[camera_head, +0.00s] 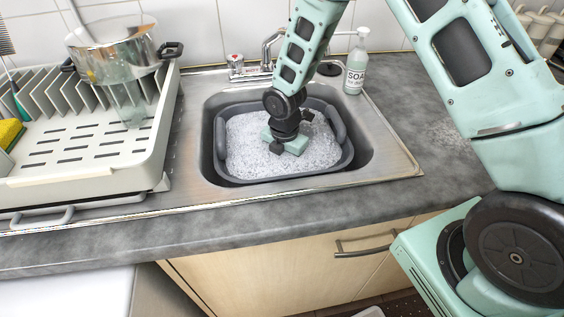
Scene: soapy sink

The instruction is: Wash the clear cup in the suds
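My gripper (288,143) points down into the grey tub (222,162) in the sink, at the surface of the white suds (250,150). Its fingers are small and partly hidden by the gripper body and the suds, so I cannot tell whether they are open or shut. No cup is visible in the gripper or in the suds; anything under the foam is hidden. A clear, cup-like glass (130,104) stands in the dish rack (95,152) at the left, below the metal pot; I cannot tell if it is the task's cup.
A metal pot (112,50) sits over the rack's back. A yellow sponge (10,132) lies at the far left. The tap (268,48) and soap bottle (356,65) stand behind the sink. The counter right of the sink (440,140) is clear.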

